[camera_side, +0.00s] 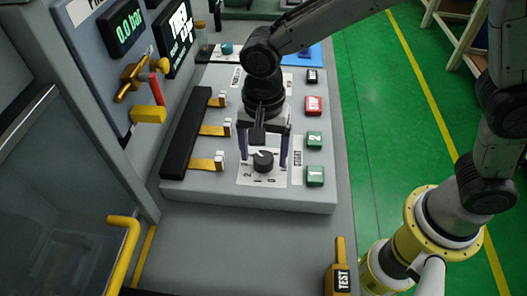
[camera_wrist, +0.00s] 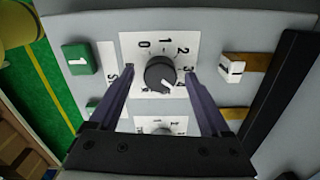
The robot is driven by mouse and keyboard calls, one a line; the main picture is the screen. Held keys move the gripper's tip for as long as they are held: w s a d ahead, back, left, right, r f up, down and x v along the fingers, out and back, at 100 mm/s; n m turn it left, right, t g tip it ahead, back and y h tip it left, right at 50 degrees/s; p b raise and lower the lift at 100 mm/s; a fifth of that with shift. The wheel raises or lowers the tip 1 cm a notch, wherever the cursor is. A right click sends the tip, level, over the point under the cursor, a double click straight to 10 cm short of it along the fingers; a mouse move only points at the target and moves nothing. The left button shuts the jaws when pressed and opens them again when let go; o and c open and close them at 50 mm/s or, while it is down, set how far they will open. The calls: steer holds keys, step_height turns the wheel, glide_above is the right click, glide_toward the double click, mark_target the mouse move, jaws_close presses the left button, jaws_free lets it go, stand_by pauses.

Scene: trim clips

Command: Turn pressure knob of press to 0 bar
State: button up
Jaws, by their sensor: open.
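The black round pressure knob (camera_side: 263,160) sits on a white numbered dial plate (camera_side: 247,180) at the near end of the grey sloped panel. In the wrist view the knob (camera_wrist: 158,72) has a white pointer mark aimed to the lower right, away from the 0, roughly towards the 4 side. My gripper (camera_side: 263,150) is open above the knob, pointing down. In the wrist view its two dark fingers (camera_wrist: 160,76) stand on either side of the knob with gaps; I see no contact. A display (camera_side: 126,27) reads 0.0 bar.
Green buttons (camera_side: 315,176) and a red button (camera_side: 314,105) line the panel's right side. Yellow levers with white tips (camera_side: 218,162) stand on the left. A second dial (camera_wrist: 158,124) shows partly behind my gripper. A yellow TEST handle (camera_side: 340,278) is at the front.

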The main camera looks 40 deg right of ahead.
steer(key=shift+f, duration=0.3)
jaws_close()
stand_by(0.3)
